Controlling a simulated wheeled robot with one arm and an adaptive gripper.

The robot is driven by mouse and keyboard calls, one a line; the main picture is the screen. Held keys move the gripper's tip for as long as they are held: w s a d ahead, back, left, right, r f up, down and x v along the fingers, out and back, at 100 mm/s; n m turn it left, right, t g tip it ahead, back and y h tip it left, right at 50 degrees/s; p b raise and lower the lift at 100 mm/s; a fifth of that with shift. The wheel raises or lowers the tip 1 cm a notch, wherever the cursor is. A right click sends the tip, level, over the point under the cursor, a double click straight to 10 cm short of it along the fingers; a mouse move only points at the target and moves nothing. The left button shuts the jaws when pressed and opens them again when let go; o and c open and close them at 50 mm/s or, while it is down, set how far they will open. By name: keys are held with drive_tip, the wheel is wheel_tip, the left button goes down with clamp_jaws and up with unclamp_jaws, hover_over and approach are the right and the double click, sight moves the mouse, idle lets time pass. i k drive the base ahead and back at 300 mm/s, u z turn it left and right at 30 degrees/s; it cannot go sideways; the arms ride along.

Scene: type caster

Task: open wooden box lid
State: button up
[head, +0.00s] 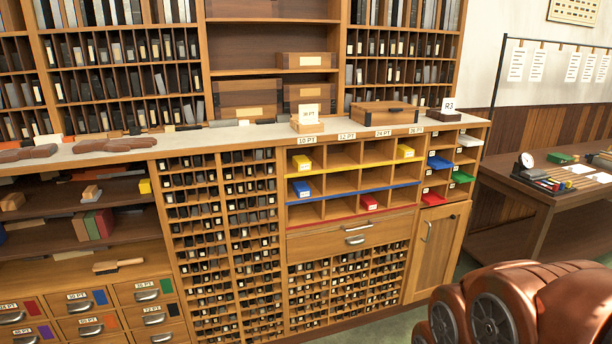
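A wooden box (384,114) with dark corner fittings sits on the light countertop, right of centre in the head view. Its lid looks closed. More wooden boxes stand on the shelf behind: a large one with a pale label (248,99), one beside it (300,92), and one higher up (306,61). Which of these the task means cannot be told for sure. Part of my copper-coloured arm fills the lower right corner, well in front of the cabinet. My gripper is not visible.
The countertop (233,136) also holds a "36 PT" card block (308,118), an "R3" block (447,108) and brown items at left. Below are coloured-edge compartments, a drawer (350,239) and a cupboard door (435,253). A side table (535,193) stands right. Green floor shows between.

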sight(397, 106)
drive_tip(key=i, duration=1.35)
drive_tip(key=u, duration=1)
drive_tip(key=i, duration=0.9)
drive_tip(key=z, duration=1.55)
